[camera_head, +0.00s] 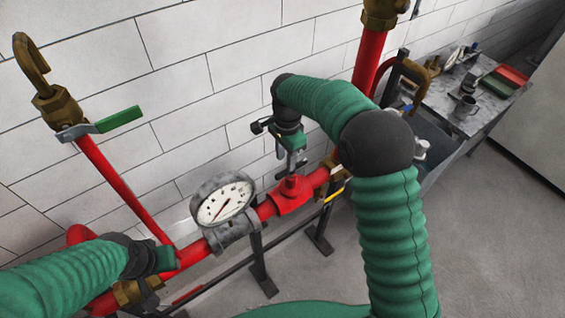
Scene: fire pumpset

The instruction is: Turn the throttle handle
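A red valve body (292,194) sits on the red pipe, right of the gauge. Its top is partly hidden by my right gripper (291,164), which points down just above it. I cannot tell whether the fingers touch it or how far apart they are. A valve lever with a green grip (119,119) sticks out to the right below a brass fitting at upper left. No label shows which part is the throttle handle. My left arm comes in at lower left, its wrist (150,260) over the pipe. Its fingers are not clearly visible.
A round pressure gauge (224,202) stands on the pipe between my arms. A red vertical pipe (371,58) rises behind my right arm. Grey floor is open at lower right.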

